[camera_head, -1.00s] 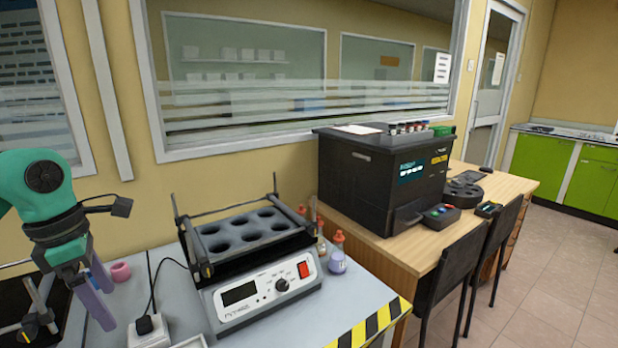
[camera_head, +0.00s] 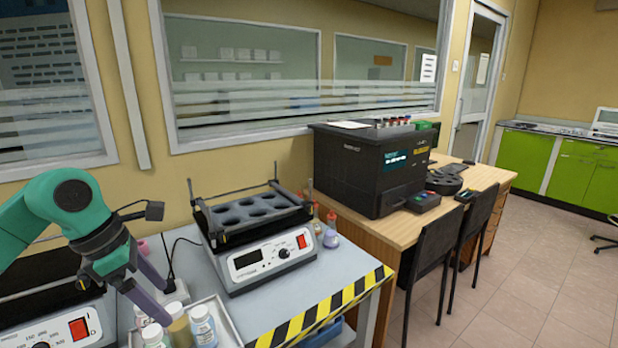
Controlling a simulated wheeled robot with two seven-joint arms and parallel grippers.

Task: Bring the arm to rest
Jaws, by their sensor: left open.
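My left arm comes in from the left edge, green with a dark wrist. Its left gripper (camera_head: 160,302) has two purple-grey fingers pointing down and to the right. The fingers are apart, with nothing seen between them. The gripper hangs over the near left part of the grey bench (camera_head: 262,308), close to a tray of bottles; I cannot tell its exact height above them. My right gripper is not in view.
A metal tray (camera_head: 232,325) with several bottles (camera_head: 203,325) stands below the gripper. A shaker (camera_head: 268,258) with an empty rack stands right of it, another device (camera_head: 60,330) at left. A black analyser (camera_head: 350,175) and chairs (camera_head: 432,260) are further right.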

